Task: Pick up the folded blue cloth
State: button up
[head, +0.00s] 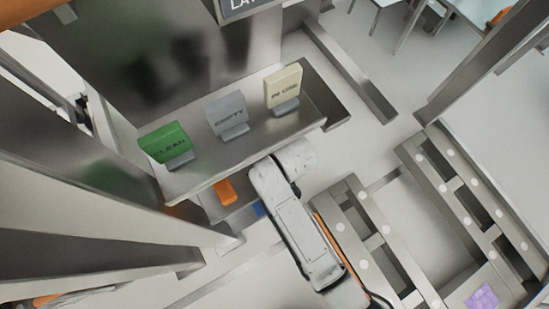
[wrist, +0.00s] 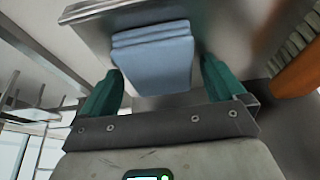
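The folded blue cloth (wrist: 153,62) lies on a metal shelf (wrist: 95,12) in the wrist view, its folded layers stacked at the far end. My gripper (wrist: 161,66) is open, with one green finger on each side of the cloth's near part. The left finger looks very close to the cloth's edge; I cannot tell whether it touches. A narrow gap shows by the right finger. In the head view only a small blue patch (head: 259,209) shows beside my arm, on the lower shelf; my gripper is hidden there.
Above the lower shelf, a metal counter (head: 250,150) carries a green CLEAN sign (head: 166,145), a grey EMPTY sign (head: 227,115) and a cream IN USE sign (head: 284,88). An orange object (head: 225,191) sits left of the cloth. A metal rack frame (head: 385,235) stands at right.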

jog(key=c, duration=0.9)
jog(key=shift+r, duration=0.1)
jog(key=shift+r, duration=0.3)
jog(key=shift+r+p, duration=0.35)
jog(key=shift+r, duration=0.15)
jog(key=s+d, duration=0.3)
jog(key=s, duration=0.2)
jog(key=s+d+p, duration=0.1)
jog(key=s+d, duration=0.2)
jog(key=s, duration=0.2)
jog(key=s+d+p, duration=0.1)
jog(key=s+d, duration=0.3)
jog(key=s, duration=0.1)
jog(key=shift+f, duration=0.1)
jog(key=shift+c, duration=0.6)
